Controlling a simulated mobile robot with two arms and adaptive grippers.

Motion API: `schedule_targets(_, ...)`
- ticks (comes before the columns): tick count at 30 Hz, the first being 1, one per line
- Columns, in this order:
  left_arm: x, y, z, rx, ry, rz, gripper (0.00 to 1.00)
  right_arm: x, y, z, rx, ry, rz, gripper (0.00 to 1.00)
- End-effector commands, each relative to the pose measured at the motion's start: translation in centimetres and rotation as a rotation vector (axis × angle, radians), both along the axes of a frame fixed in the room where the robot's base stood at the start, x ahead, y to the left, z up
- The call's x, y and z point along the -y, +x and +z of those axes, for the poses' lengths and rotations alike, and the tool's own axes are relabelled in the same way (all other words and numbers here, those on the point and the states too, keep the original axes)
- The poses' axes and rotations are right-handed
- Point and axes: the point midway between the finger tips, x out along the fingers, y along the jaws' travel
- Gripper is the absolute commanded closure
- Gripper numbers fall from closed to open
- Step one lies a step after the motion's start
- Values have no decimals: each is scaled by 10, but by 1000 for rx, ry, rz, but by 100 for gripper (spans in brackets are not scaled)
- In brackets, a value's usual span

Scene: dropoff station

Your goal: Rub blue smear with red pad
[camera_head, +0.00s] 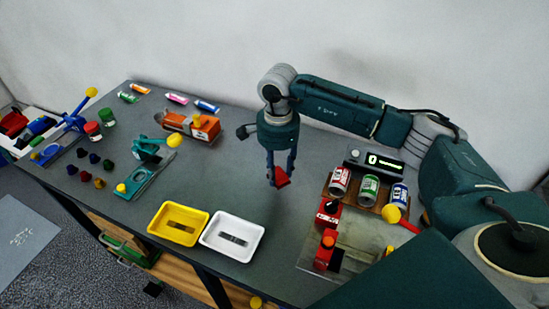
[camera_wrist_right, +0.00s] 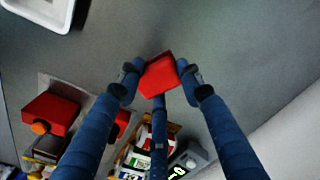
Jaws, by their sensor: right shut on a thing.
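My right gripper (camera_head: 280,181) points down over the middle of the grey table (camera_head: 215,175) and is shut on the red pad (camera_head: 283,176). In the right wrist view, the red pad (camera_wrist_right: 158,75) sits between the blue fingers of the right gripper (camera_wrist_right: 161,80), tilted. I cannot tell whether the pad touches the table or hangs just above it. I make out no blue smear in either view. My left gripper is not in view.
A yellow tray (camera_head: 154,225) and a white tray (camera_head: 205,239) stand at the front. Three cans stand on a brown holder (camera_head: 328,186) at right, by a display (camera_head: 374,161) and a red device (camera_head: 325,247). Tubes and an orange-brown device (camera_head: 178,122) lie at back left.

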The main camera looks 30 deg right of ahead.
Motion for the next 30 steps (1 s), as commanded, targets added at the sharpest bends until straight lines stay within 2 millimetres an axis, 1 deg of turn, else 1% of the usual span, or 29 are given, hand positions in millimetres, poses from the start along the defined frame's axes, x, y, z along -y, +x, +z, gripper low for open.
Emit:
schedule_targets(1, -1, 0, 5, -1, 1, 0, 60, 1, 0, 8, 2, 0, -2, 92)
schedule_targets(3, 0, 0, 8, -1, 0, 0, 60, 1, 0, 14, 2, 0, -3, 92)
schedule_targets(9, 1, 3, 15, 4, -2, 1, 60, 2, 0, 27, 1, -1, -6, 92)
schedule_targets(30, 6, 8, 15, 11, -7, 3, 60, 1, 0, 28, 0, -1, -7, 92)
